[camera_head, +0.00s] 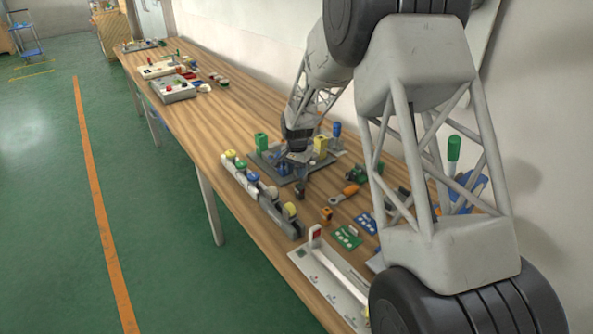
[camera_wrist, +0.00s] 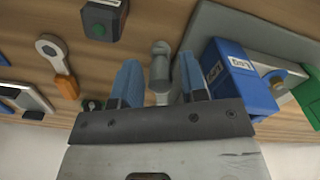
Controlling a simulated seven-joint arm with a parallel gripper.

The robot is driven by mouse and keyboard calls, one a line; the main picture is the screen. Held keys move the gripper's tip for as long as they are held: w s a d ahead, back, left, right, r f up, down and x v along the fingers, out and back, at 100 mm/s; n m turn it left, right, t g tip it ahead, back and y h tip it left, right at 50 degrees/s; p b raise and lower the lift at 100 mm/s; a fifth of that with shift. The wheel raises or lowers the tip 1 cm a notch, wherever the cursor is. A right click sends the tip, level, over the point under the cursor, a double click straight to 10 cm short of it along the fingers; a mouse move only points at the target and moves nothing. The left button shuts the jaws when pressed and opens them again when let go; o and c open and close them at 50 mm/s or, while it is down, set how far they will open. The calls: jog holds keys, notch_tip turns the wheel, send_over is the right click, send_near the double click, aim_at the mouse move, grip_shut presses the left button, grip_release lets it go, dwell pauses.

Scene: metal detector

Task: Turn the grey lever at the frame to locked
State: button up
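My gripper (camera_wrist: 159,76) shows two blue fingers spread apart in the wrist view. A grey lever-like piece with a rounded end (camera_wrist: 160,48) shows between the fingers, with a gap on either side. Whether it touches a finger cannot be told. A blue block with a white label (camera_wrist: 238,72) stands just right of the fingers, on a grey plate (camera_wrist: 225,20). In the head view my gripper (camera_head: 293,163) is low over a dark base plate (camera_head: 283,180), and my own arm hides part of that area. The lever cannot be made out there, and its label is too small to read.
A yellow block (camera_head: 320,147) and a green block (camera_head: 261,140) stand close to my gripper. An orange-handled wrench (camera_head: 345,192) and green boards (camera_head: 345,237) lie nearer. A row of grey holders (camera_head: 265,198) lines the table's left edge. The wall runs behind my arm.

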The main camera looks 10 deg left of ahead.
grip_shut()
jog(key=shift+s+d+n, duration=0.1)
jog(key=shift+d+n, duration=0.05)
jog(key=shift+n, duration=0.15)
jog(key=shift+s+d+n, duration=0.2)
jog(key=shift+d+n, duration=0.25)
jog(key=shift+n, duration=0.75)
jog(key=d+n, duration=0.1)
jog(key=n, duration=0.3)
jog(key=shift+d, duration=0.4)
jog(key=n, duration=0.2)
jog(key=d+n, duration=0.1)
jog(key=n, duration=0.1)
jog(key=shift+w+d, duration=0.2)
jog(key=shift+w+d+n, duration=0.25)
jog(key=shift+d+n, duration=0.1)
jog(key=shift+n, duration=0.7)
jog(key=shift+w+d+n, duration=0.25)
jog(key=shift+d+n, duration=0.05)
jog(key=shift+n, duration=0.75)
